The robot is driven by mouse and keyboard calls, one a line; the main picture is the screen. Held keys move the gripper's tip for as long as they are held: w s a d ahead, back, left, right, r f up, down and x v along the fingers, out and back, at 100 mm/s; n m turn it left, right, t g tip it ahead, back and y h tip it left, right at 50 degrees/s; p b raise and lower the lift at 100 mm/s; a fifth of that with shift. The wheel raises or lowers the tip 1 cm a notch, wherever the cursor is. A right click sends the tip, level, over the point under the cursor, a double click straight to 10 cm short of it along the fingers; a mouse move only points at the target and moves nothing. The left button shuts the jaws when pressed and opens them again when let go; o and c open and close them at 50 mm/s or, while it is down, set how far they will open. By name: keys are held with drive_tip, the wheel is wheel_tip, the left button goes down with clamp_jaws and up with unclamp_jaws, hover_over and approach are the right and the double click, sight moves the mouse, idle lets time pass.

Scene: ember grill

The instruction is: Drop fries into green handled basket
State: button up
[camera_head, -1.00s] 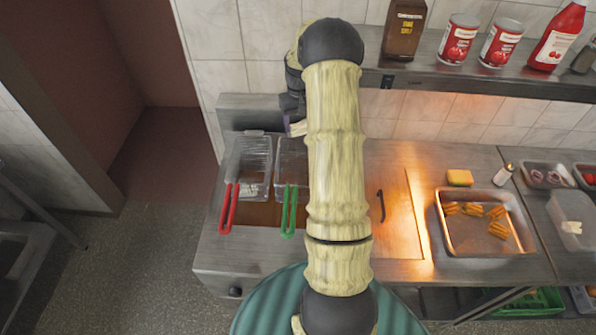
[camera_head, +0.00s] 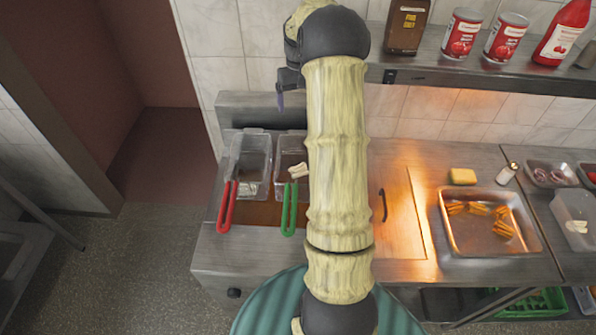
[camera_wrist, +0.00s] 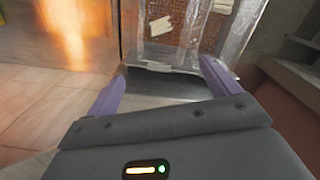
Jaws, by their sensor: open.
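The green handled basket (camera_head: 289,205) sits in the fryer, left of my arm in the head view, which hides its right part. Pale cream fries (camera_head: 299,170) lie inside it. The wrist view shows a clear-walled basket (camera_wrist: 192,42) beyond the fingers, with a pale fries piece (camera_wrist: 160,25) inside. My gripper (camera_wrist: 160,85) is open and empty, its two purple fingers wide apart. In the head view, my gripper (camera_head: 280,98) is above and behind the baskets, apart from the fries.
A red handled basket (camera_head: 227,205) stands left of the green one, with pale pieces inside. A metal tray (camera_head: 455,238) with orange fries is on the counter to the right. Above the counter, a shelf (camera_head: 480,76) holds cans and bottles.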

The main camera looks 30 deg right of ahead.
wheel_tip(320, 180, up, 11)
drive_tip(key=b, duration=0.2)
drive_tip(key=shift+f, duration=0.1)
idle(0.8)
